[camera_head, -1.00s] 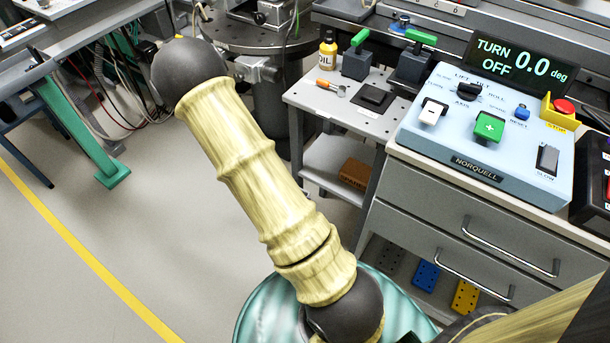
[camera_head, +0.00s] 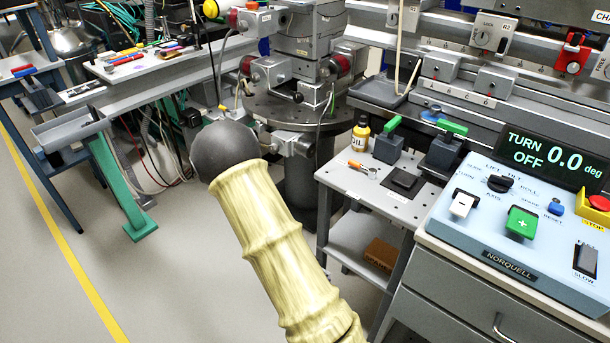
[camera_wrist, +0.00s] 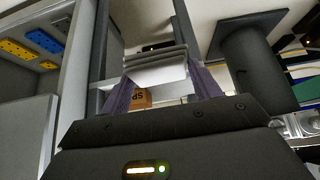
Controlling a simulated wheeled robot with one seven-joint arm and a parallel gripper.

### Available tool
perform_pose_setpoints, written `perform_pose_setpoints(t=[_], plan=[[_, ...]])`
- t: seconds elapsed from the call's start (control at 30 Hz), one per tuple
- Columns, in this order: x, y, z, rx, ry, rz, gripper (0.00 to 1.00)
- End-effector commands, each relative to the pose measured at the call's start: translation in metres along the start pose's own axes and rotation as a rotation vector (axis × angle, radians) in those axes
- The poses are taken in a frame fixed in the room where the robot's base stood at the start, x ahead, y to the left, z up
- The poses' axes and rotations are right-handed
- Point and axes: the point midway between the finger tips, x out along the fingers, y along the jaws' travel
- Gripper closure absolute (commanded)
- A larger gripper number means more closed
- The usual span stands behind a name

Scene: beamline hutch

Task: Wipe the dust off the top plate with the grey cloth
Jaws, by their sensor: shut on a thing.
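The grey cloth (camera_wrist: 155,72) shows in the wrist view as a folded, pale grey bundle. My gripper (camera_wrist: 163,86) is shut on it, with a finger on either side. The gripper and cloth are outside the head view, where only part of my arm shows. A stage tower (camera_head: 308,42) stands at the top middle of the head view, above a round dark plate (camera_head: 262,108). The tower's upper end is cut off by the frame, so I cannot tell the top plate or any dust on it.
A small grey side table (camera_head: 345,180) holds an oil bottle (camera_head: 360,136) and green-handled blocks. A box (camera_head: 381,254) sits on its lower shelf. The control box (camera_head: 515,235) stands on drawers at the right. A green leg (camera_head: 122,195) is at the left; open floor lies between.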

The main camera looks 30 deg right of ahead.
Motion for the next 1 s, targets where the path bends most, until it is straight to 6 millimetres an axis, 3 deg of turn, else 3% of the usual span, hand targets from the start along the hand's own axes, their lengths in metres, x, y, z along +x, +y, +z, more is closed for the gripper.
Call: perform_pose_setpoints(t=[0.43, 1.0], plan=[[-0.049, -0.031, -0.036, -0.216, -0.001, -0.138, 0.56], [-0.112, -0.074, -0.053, -0.551, -0.001, -0.351, 0.56]])
